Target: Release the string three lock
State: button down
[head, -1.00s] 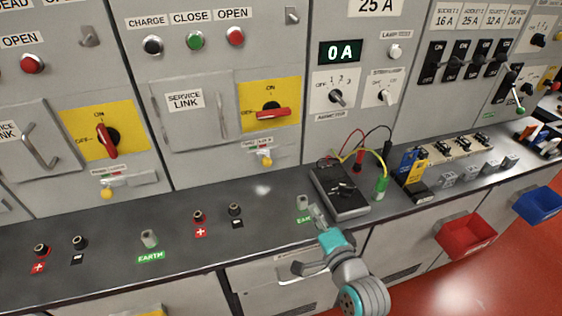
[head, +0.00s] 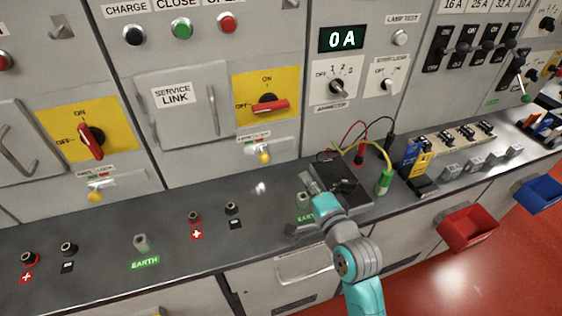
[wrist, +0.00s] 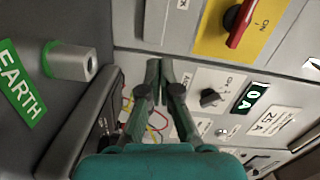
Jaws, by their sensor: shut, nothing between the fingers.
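Two small lock plates with yellow knobs show in the head view, one under each yellow rotary switch. The right lock (head: 263,156) is below the switch with its red handle horizontal; the left lock (head: 95,195) is below the switch with its handle tilted. Their labels are too small for me to tell which is string three. My gripper (head: 309,182) is over the bench, right of and lower than the right lock, apart from both. In the wrist view its fingers (wrist: 166,70) are shut and empty. No lock is clearly seen there.
A dark instrument box (head: 342,186) with coloured leads stands just beside my gripper. Earth post (head: 141,243) and red and black terminals (head: 194,217) stand up from the bench (head: 100,285). A service link door (head: 175,120) with handles is left of the right switch.

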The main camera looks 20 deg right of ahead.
aim_at(263, 155)
jog(key=w, duration=1)
jog(key=shift+w+a+f, duration=0.1)
jog(key=shift+a+f, duration=0.1)
jog(key=shift+a, duration=0.05)
jog(key=a, duration=0.2)
jog(key=shift+w+a+f, duration=0.1)
jog(key=shift+a+f, duration=0.15)
jog(key=shift+a, duration=0.05)
jog(key=shift+w+a+f, duration=0.15)
jog(key=shift+a, duration=0.45)
jog(key=shift+a, duration=0.15)
